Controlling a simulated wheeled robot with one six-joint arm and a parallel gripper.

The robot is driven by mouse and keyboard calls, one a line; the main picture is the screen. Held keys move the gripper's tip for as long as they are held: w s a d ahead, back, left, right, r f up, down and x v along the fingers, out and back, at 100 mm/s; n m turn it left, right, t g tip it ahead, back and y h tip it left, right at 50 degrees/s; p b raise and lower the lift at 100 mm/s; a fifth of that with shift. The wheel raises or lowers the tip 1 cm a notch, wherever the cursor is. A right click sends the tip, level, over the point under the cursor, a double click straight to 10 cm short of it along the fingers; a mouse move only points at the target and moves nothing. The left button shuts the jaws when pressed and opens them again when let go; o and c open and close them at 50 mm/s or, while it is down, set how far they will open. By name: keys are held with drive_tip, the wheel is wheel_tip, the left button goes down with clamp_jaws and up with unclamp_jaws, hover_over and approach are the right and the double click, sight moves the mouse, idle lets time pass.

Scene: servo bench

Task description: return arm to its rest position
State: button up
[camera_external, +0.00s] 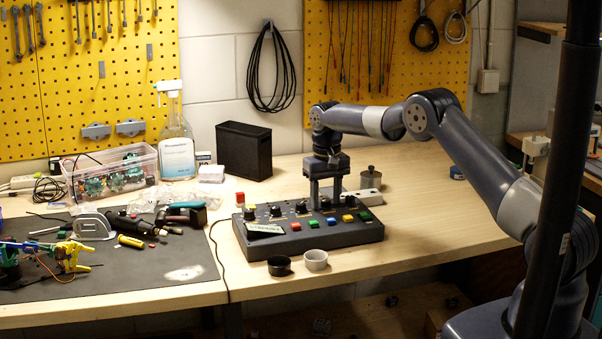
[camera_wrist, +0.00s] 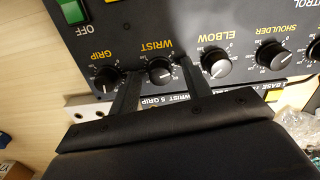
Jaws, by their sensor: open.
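My arm reaches in from the right over the bench, bent downward at the wrist. My gripper (camera_external: 325,201) points down over the back of the dark control box (camera_external: 335,236). It is open, with two dark fingers apart. In the wrist view, the fingertips (camera_wrist: 160,68) lie on either side of the knob labelled WRIST (camera_wrist: 161,72). I cannot tell whether they touch the knob or the panel. Knobs labelled GRIP (camera_wrist: 105,78), ELBOW (camera_wrist: 217,62) and SHOULDER (camera_wrist: 271,55) show beside it. No object is visibly held.
Two small cups, black (camera_external: 279,266) and grey (camera_external: 315,260), stand in front of the box near the bench edge. A black bin (camera_external: 244,151), a spray bottle (camera_external: 176,145) and a lidded metal pot (camera_external: 371,178) stand behind. Tools lie on the dark mat (camera_external: 150,275).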

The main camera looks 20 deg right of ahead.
drive_tip(key=shift+m, duration=1.1)
drive_tip(key=n, duration=0.4)
drive_tip(key=shift+n, duration=2.8)
